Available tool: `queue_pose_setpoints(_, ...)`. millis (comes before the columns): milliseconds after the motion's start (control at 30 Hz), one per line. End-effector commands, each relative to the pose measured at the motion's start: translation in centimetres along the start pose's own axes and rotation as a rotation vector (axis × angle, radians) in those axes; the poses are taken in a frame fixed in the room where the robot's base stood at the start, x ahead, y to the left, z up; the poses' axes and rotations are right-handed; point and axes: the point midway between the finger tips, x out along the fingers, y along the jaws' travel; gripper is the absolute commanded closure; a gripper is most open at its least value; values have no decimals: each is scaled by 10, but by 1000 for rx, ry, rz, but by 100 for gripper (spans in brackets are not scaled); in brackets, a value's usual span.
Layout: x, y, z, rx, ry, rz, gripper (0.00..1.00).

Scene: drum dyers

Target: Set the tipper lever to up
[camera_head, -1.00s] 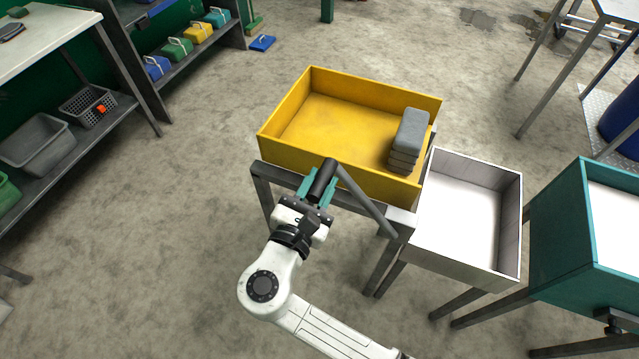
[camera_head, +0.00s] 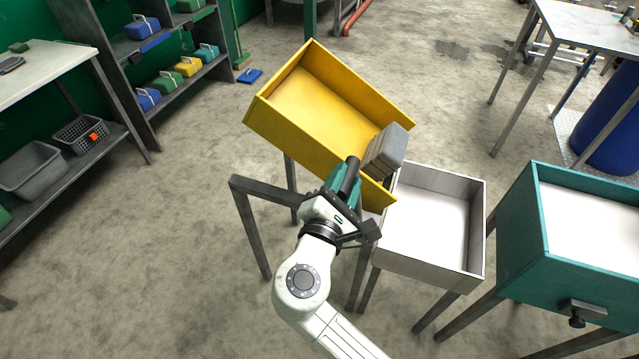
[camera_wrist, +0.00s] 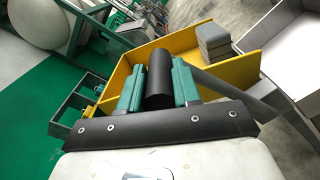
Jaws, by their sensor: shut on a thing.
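The tipper's yellow tray (camera_head: 318,105) is tilted down toward the right, with its left end raised off its grey frame (camera_head: 262,196). A stack of grey blocks (camera_head: 386,150) sits at the tray's low right end. My gripper (camera_head: 345,182) is shut on the black grip of the tipper lever (camera_head: 352,170), in front of the tray. In the wrist view the black grip (camera_wrist: 159,80) stands between the two teal fingers, and the lever's grey arm (camera_wrist: 222,85) shows to the right. Much of the lever is hidden behind my gripper in the head view.
A white-lined grey box (camera_head: 432,222) stands just right of the tray's low end. A teal box (camera_head: 570,230) on legs stands further right. Shelves with baskets (camera_head: 82,133) stand on the left. The floor between is open.

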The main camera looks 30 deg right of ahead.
Motion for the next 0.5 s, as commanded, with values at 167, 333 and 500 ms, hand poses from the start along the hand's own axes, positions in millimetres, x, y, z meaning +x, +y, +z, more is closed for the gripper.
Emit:
queue_pose_setpoints(167,1,-24,25,111,-9,-6,100)
queue_pose_setpoints(333,1,-38,38,184,-9,-6,100)
queue_pose_setpoints(500,1,-45,43,224,-5,-4,100)
